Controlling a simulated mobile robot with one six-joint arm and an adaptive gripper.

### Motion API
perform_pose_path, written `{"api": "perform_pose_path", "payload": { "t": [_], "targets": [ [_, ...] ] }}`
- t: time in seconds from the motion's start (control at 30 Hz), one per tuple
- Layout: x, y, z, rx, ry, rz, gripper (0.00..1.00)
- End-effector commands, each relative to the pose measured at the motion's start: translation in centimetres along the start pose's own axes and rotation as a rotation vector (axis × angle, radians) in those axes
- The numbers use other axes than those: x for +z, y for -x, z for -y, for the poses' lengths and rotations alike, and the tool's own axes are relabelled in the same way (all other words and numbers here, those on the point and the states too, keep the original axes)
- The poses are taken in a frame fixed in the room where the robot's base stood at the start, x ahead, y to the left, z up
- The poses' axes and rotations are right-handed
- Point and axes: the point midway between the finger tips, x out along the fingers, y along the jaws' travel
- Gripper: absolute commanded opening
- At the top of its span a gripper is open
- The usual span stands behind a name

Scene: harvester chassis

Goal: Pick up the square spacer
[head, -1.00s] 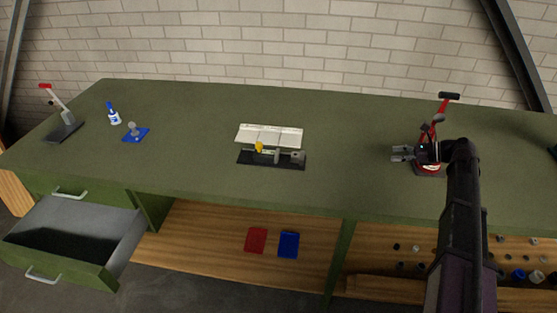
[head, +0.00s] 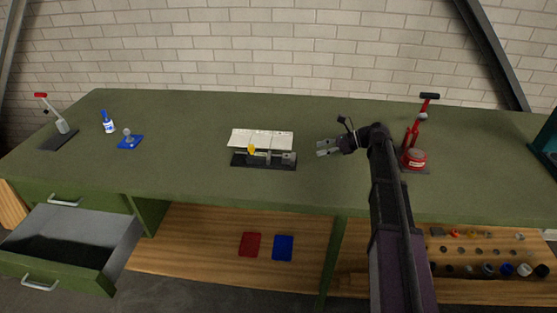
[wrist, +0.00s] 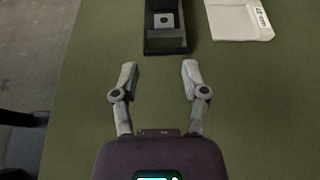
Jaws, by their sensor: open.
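A small grey square piece with a round hole, which looks like the square spacer (wrist: 163,20), sits at the near end of a black fixture (wrist: 165,45) in the wrist view. In the head view the black fixture (head: 262,165) lies mid-bench, and the grey square part (head: 288,157) is at its right end. My gripper (wrist: 159,69) is open and empty, its two fingers spread apart just short of the fixture. In the head view my gripper (head: 327,146) is over the bench, to the right of the fixture and apart from it.
A white parts tray (head: 262,138) stands behind the fixture, and a yellow piece (head: 251,150) stands at the fixture. A red lever press (head: 414,157) is to the right of my arm. A blue-based part (head: 129,142) and a bottle (head: 108,123) are at left. The bench between is clear.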

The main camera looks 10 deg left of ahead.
Motion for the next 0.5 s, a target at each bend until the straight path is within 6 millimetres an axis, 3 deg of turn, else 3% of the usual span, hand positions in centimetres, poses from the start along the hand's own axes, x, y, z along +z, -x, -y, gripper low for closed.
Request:
{"api": "perform_pose_path", "payload": {
  "t": [0.3, 0.33, 0.4, 0.5],
  "targets": [
    [-0.4, 1.0, 0.2, -0.012, -0.005, 0.0, 0.57],
    [-0.4, 1.1, 0.2, -0.013, -0.005, 0.0, 0.6],
    [-0.5, 1.2, 0.2, -0.014, -0.006, 0.0, 0.81],
    [-0.5, 1.3, 0.2, -0.015, -0.006, 0.0, 0.83]
  ]
}}
